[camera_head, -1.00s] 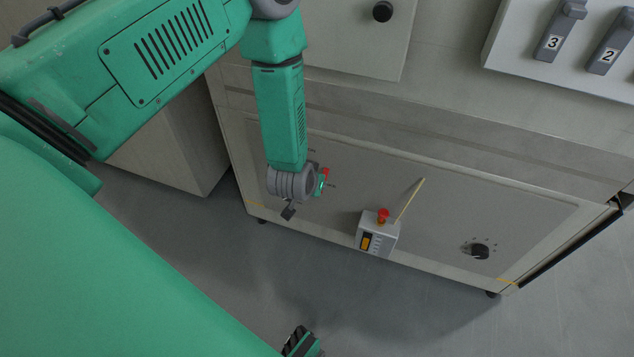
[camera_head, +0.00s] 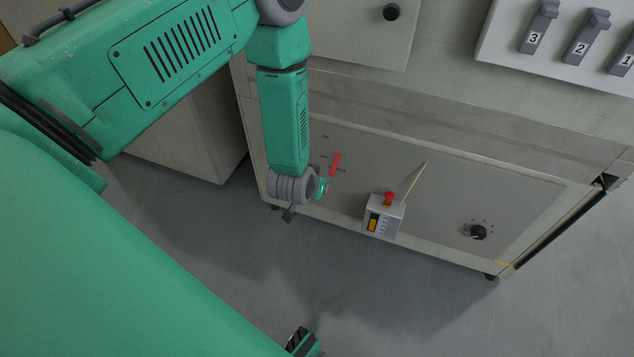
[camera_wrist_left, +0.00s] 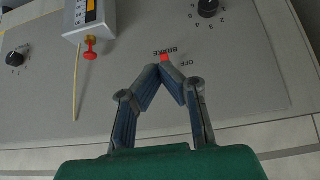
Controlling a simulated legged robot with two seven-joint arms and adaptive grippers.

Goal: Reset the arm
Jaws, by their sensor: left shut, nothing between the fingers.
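My left arm hangs down in front of the grey panel (camera_head: 445,190) in the head view. My left gripper (camera_wrist_left: 163,70) is shut and empty in the wrist view, its fingertips together. In the head view its fingers are mostly hidden behind the grey wrist. A red lever (camera_head: 335,164) stands on the panel just right of the wrist. Its red end also shows in the wrist view (camera_wrist_left: 165,57), just beyond the fingertips by the words BRAKE and OFF. The fingertips overlap it closely there, and I cannot tell whether they touch.
A black dial (camera_head: 477,232) is farther right. Numbered switches (camera_head: 580,48) are at the upper right. Open floor (camera_head: 400,310) lies below.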

